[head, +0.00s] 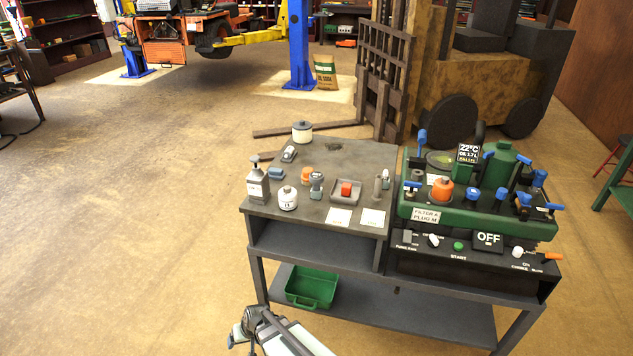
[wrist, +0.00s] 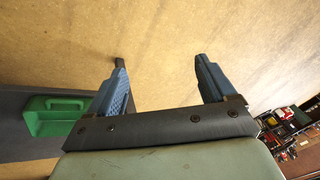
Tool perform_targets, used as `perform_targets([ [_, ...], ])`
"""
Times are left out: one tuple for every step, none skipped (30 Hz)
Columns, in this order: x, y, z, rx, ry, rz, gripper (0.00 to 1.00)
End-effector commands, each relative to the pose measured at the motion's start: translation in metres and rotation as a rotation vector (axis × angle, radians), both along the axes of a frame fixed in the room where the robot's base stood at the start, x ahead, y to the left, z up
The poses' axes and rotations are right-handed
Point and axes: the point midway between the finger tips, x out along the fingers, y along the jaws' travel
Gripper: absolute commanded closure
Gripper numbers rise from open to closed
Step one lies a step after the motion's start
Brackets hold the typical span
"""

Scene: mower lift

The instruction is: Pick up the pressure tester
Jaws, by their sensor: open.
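Small tools stand on the grey bench top (head: 330,160) in the head view. I cannot tell for sure which is the pressure tester. A small upright grey-blue device with a pale round face (head: 317,185) stands mid-bench, beside an orange-topped item (head: 306,174). A slim upright grey tool (head: 378,187) stands near the bench's right side. My gripper (wrist: 160,75) is open and empty in the wrist view, its two blue fingers apart over bare floor. In the head view, my arm shows low in front of the bench, away from the tools.
A pump bottle (head: 257,183), a white jar (head: 287,198) and a tray with a red block (head: 345,190) crowd the bench. A green machine with blue levers (head: 470,215) adjoins at right. A green bin (head: 312,287) sits on the lower shelf. Floor at left is clear.

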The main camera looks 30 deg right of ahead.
Motion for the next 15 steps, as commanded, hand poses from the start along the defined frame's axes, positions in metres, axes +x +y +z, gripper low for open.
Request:
perform_targets([
  [0.026,0.007,0.016,0.019,-0.064,-0.018,0.16],
  [0.04,0.011,0.026,0.032,-0.102,-0.029,0.16],
  [0.057,0.016,0.039,0.049,-0.15,-0.045,0.16],
  [0.07,0.019,0.05,0.061,-0.185,-0.057,0.16],
  [0.082,0.023,0.06,0.074,-0.22,-0.069,0.16],
  [0.099,0.028,0.076,0.091,-0.268,-0.084,0.16],
  [0.111,0.031,0.087,0.105,-0.303,-0.098,0.16],
  [0.122,0.034,0.1,0.117,-0.339,-0.11,0.16],
  [0.137,0.038,0.116,0.137,-0.385,-0.128,0.16],
  [0.148,0.041,0.129,0.149,-0.418,-0.141,0.16],
  [0.159,0.044,0.142,0.164,-0.453,-0.155,0.16],
  [0.172,0.048,0.16,0.183,-0.498,-0.172,0.16],
  [0.182,0.051,0.174,0.198,-0.532,-0.186,0.16],
  [0.191,0.054,0.187,0.213,-0.565,-0.2,0.16],
  [0.203,0.057,0.207,0.233,-0.61,-0.219,0.16],
])
